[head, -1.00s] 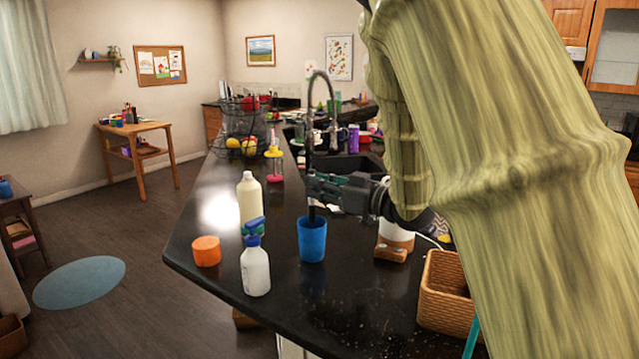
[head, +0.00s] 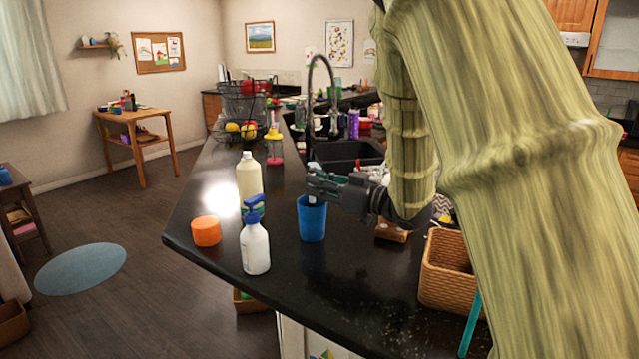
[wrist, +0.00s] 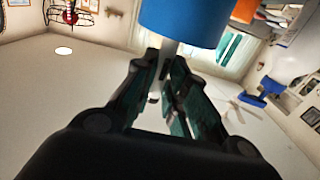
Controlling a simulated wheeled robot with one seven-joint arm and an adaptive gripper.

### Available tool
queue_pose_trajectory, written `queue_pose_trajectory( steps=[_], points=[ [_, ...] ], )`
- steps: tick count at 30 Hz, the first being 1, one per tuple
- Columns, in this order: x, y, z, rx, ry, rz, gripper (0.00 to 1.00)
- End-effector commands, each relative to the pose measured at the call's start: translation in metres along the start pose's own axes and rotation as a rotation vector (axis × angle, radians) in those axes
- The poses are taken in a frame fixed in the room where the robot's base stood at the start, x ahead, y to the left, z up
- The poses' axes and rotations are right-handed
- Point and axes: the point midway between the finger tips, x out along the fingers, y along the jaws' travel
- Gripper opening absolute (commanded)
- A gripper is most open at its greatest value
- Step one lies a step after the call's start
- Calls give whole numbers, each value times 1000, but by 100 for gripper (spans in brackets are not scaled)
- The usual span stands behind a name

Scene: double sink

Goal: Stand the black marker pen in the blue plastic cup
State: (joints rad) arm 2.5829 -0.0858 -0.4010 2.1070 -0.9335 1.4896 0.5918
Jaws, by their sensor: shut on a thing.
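The blue plastic cup (head: 312,222) stands upright on the black counter, near the front edge. My gripper (head: 313,184) is just above the cup's rim in the head view. In the wrist view, my gripper's fingers (wrist: 168,80) are closed around a thin shaft, the marker pen (wrist: 168,50), which looks greyish there. The shaft runs from the fingers to the blue cup (wrist: 180,22), its far part hidden by the cup. In the head view the pen is mostly hidden, and I cannot tell whether its end touches the cup's bottom.
A wicker basket (head: 445,275) stands at the right. A faucet (head: 311,100) and sink are behind. The counter in front is clear.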

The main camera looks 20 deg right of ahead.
Motion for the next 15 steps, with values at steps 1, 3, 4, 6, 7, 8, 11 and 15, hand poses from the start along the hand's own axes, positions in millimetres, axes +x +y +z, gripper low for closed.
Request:
queue_pose_trajectory(
  steps=[1, 3, 4, 6, 7, 8, 11, 15],
  points=[
    [0, 0, 1, 0, 0, 0, 2],
    [0, 0, 1, 0, 0, 0, 2],
    [0, 0, 1, 0, 0, 0, 2],
    [0, 0, 1, 0, 0, 0, 2],
    [0, 0, 1, 0, 0, 0, 2],
    [0, 0, 1, 0, 0, 0, 2],
    [0, 0, 1, 1, 0, 0, 23],
    [0, 0, 1, 1, 0, 0, 39]
  ],
)
